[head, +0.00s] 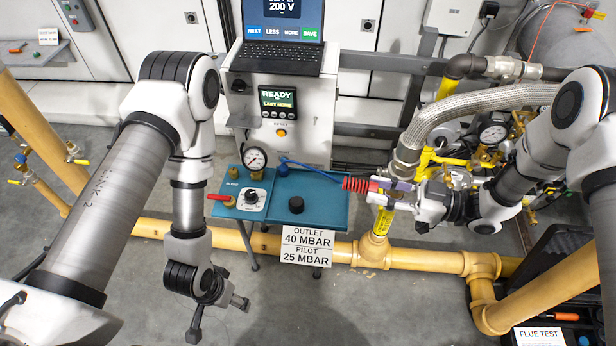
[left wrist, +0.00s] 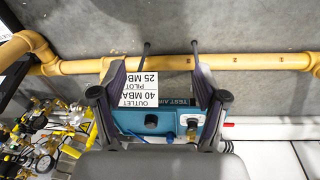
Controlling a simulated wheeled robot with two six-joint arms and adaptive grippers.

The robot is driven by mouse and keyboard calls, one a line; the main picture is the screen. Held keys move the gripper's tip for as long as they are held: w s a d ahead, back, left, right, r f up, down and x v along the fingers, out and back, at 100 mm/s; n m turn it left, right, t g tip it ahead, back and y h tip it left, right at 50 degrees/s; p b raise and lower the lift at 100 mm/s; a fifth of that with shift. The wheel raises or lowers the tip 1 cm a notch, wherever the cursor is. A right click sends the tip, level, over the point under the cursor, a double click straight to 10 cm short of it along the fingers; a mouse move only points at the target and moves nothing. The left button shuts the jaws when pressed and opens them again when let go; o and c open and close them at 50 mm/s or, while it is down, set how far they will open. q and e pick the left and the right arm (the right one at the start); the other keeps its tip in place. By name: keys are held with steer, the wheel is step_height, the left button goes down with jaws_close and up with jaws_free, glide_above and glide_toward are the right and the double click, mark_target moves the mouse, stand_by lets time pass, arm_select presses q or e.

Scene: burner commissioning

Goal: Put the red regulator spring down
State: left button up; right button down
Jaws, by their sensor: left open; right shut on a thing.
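The red regulator spring (head: 358,185) shows in the head view at the right end of the teal bench (head: 322,215). My right gripper (head: 388,190) is shut on the spring's right end, and the spring points left. The spring's left end is by the bench's right edge; I cannot tell whether it touches anything. My left gripper (head: 218,318) is open and empty, low in front of the bench. In the left wrist view its spread fingers (left wrist: 160,85) frame the bench, and the spring is not visible there.
The bench carries a pressure gauge (head: 254,158), a regulator block with a red lever (head: 219,197), a black knob (head: 296,204) and a blue hose (head: 312,168). A yellow pipe (head: 340,250) runs below. Yellow valves and a braided hose (head: 470,103) crowd the right.

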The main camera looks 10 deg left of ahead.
arm_select(q)
steer(key=w+d+r+m+t+h, duration=0.2)
steer(key=w+d+m+h, duration=0.15)
steer(key=w+d, duration=0.3)
steer(key=m+t+h, duration=0.1)
steer(key=m+h, duration=1)
glide_toward(350, 179)
steer(key=shift+n, duration=0.25)
steer(key=x, duration=0.6)
steer(key=f+x, duration=0.1)
steer(key=x, duration=0.3)
steer(key=c, duration=1.3)
arm_select(e)
steer(key=c, duration=0.9)
jaws_free()
arm_select(q)
jaws_close()
arm_select(e)
steer(key=shift+o, duration=0.6)
